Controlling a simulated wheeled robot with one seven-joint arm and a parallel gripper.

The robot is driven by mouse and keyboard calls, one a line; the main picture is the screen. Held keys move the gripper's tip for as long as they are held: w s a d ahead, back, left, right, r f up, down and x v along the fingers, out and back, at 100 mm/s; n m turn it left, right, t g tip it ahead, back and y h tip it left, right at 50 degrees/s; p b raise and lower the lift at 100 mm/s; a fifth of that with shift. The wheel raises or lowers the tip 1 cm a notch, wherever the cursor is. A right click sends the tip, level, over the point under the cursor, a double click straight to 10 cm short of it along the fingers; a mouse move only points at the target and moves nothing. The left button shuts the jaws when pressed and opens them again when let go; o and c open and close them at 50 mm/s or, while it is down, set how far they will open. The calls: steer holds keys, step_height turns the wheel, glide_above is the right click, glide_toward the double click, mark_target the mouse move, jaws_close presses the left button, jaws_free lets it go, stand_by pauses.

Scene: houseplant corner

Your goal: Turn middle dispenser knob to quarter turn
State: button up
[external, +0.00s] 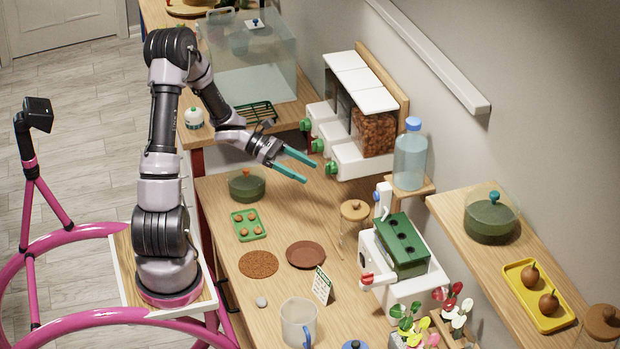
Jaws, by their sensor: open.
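The dispenser (350,125) is a white three-bay unit with white lids against the wall, with brown pellets visible in the nearest bay. Its middle knob (317,145) is green and sits on the front of the middle white spout. The far knob (305,125) and the near knob (331,168) are also green. My gripper (310,171), with teal fingers, is open and empty, in the air in front of the dispenser. Its fingertips appear close to the middle and near knobs, but contact cannot be told. The exact angle of the middle knob is too small to read.
A glass tank (250,60) stands at the back left. A water bottle (410,155) stands right of the dispenser. A lidded green pot (247,186), a green tray (248,225) and a brown saucer (306,255) are on the counter. Counter space below my gripper is clear.

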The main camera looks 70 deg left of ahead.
mark_target(317, 146)
steer(key=s+a+f+n+t+y, duration=0.1)
steer(key=a+f+n+t+y, duration=0.25)
steer(key=a+n, duration=0.45)
steer(key=s+a+f+n+t+y, duration=0.2)
steer(key=a+f+n+t+y, duration=0.15)
steer(key=a+n, duration=0.45)
steer(key=w+m, duration=0.2)
steer(key=w, duration=0.9)
steer(key=shift+a+r+y, duration=0.4)
steer(key=shift+a, duration=0.05)
steer(key=shift+s, duration=0.1)
jaws_close()
